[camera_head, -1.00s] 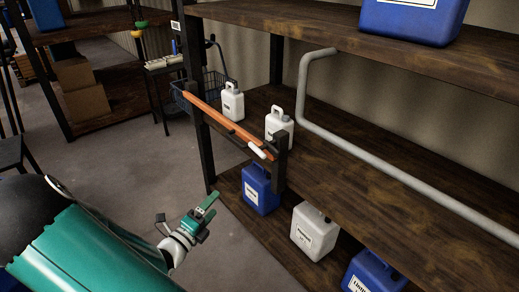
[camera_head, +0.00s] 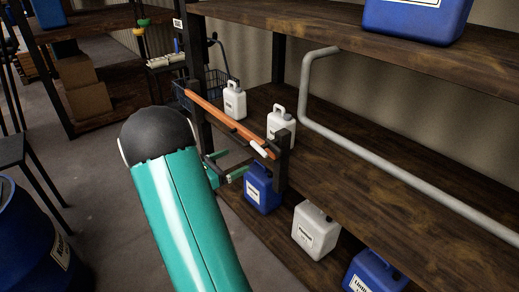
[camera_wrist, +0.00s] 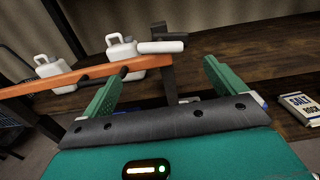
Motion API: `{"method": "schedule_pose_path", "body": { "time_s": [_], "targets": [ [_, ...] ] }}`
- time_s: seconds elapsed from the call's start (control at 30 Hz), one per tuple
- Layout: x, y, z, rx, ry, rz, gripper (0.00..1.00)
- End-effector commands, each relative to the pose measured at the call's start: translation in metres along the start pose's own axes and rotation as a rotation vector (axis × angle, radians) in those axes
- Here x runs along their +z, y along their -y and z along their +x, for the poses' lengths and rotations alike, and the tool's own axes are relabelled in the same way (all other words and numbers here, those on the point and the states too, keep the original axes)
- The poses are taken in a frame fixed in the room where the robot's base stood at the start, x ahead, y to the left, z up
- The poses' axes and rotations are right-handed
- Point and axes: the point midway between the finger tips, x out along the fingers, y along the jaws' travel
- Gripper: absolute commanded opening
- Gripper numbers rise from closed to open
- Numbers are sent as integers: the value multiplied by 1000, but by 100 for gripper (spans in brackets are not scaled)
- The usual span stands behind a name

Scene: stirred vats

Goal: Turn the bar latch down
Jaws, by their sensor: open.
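The bar latch is an orange bar (camera_head: 228,121) that spans two dark shelf posts and slopes down to the right in the head view. A short white handle (camera_head: 258,149) sits near its right end. In the wrist view the orange bar (camera_wrist: 50,84) runs across the left, and the white handle (camera_wrist: 161,46) lies ahead, beyond and above the gap between my fingers. My gripper (camera_head: 231,163) is open and empty, just below the bar's right end, partly hidden by my arm. Both green fingers of my gripper (camera_wrist: 163,72) show in the wrist view, apart from the handle.
White jugs (camera_head: 281,127) stand on the shelf behind the bar. A blue jug (camera_head: 261,188) and a white jug (camera_head: 316,231) stand on the lower shelf, close to my gripper. A grey pipe (camera_head: 395,172) crosses the shelf. A blue drum (camera_head: 38,245) stands at the left.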

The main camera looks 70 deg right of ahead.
Motion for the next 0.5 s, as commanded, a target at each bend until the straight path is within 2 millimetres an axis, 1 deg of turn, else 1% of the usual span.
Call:
{"method": "schedule_pose_path", "body": {
  "time_s": [0.03,0.3,0.5],
  "targets": [
    [0,2,10,-5,-1,-1,96],
    [0,2,64,-5,0,-3,96],
    [-1,1,99,-3,0,-4,96]
  ]
}}
